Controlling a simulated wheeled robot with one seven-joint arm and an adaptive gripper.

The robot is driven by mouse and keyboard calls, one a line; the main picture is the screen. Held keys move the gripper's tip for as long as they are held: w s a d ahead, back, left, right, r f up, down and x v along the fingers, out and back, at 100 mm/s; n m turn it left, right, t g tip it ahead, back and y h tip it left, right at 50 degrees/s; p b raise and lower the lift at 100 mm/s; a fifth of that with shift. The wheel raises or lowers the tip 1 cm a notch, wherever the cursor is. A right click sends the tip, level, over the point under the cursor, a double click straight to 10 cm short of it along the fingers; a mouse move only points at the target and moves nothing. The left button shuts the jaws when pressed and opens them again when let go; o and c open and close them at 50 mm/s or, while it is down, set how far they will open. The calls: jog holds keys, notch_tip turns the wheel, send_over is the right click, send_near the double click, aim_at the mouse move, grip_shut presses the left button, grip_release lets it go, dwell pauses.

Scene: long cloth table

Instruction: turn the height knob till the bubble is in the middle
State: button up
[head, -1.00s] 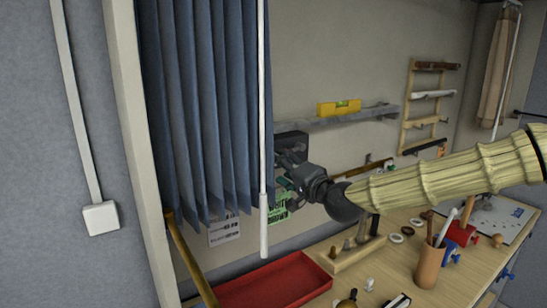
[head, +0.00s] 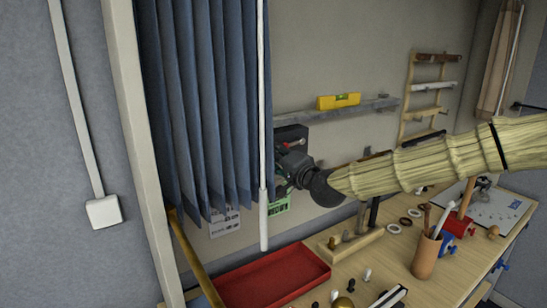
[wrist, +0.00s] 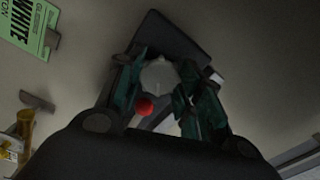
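A yellow spirit level (head: 338,101) lies on the grey wall shelf (head: 345,113). Its green vial shows, but the bubble is too small to place. My gripper (head: 290,165) is below the shelf's left end, by a dark box (head: 291,136) on the wall beside the curtain. In the wrist view my gripper's dark teal fingers (wrist: 160,100) stand apart, either side of a pale rounded piece (wrist: 158,74). Whether they touch it is unclear, and I cannot tell if it is the height knob. A red ball (wrist: 144,106) shows close to the left finger.
A blue curtain (head: 205,110) with a white rod hangs just left of my gripper. Below are a red tray (head: 270,280), a wooden block with pegs (head: 345,250) and a pen cup (head: 426,257). A wooden rack (head: 410,100) hangs at the right.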

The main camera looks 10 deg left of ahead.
jog(key=shift+f+b, duration=0.2)
jog(key=shift+b, duration=0.35)
jog(key=n+b, duration=0.5)
jog(key=b, duration=0.1)
jog(key=shift+f+n+b, duration=0.1)
jog(key=shift+n+b, duration=0.2)
jog(key=shift+b, duration=0.05)
jog(key=o, duration=0.8)
jog(key=shift+o, duration=1)
jog(key=shift+d, duration=0.1)
jog(key=v, duration=1.2)
jog(key=shift+r, duration=0.2)
